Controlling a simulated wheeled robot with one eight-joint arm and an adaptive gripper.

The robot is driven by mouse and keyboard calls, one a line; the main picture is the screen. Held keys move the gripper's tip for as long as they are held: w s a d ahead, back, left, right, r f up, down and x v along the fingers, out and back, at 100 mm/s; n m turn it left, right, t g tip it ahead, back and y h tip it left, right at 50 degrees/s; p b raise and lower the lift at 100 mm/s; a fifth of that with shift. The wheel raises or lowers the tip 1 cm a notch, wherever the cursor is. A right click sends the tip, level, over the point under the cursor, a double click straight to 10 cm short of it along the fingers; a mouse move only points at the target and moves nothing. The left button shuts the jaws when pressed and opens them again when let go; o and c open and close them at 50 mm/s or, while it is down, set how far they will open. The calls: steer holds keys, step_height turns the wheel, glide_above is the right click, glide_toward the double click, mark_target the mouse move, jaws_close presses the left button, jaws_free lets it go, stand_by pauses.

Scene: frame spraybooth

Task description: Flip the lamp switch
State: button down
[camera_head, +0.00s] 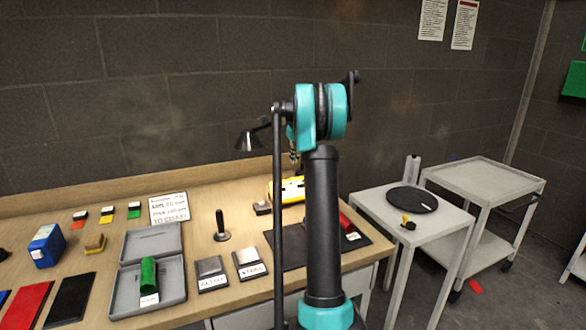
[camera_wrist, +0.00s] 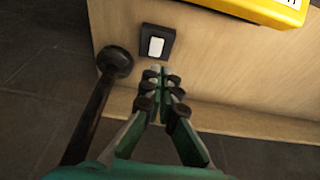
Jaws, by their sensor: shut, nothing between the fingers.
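The lamp switch (camera_wrist: 155,43) is a small dark box with a white rocker, on the pale wooden surface in the wrist view. It looks like the small dark box (camera_head: 262,208) left of the yellow case in the head view. A dark lamp (camera_head: 248,140) with a conical shade is above the back of the bench. My gripper (camera_wrist: 158,76) is shut and empty, its fingertips just below the switch in the wrist picture. I cannot tell whether they touch it. In the head view my arm hides much of the gripper (camera_head: 294,158).
A yellow case (camera_head: 289,189) lies right of the switch. A dark rod with a round end (camera_wrist: 117,61) is left of it in the wrist view. The bench also holds a grey open case (camera_head: 170,240), a black-handled tool (camera_head: 221,228) and a lettered card (camera_head: 169,208).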

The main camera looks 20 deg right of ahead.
steer(key=v, duration=0.3)
steer(key=shift+r, duration=0.2)
steer(key=shift+s, duration=0.15)
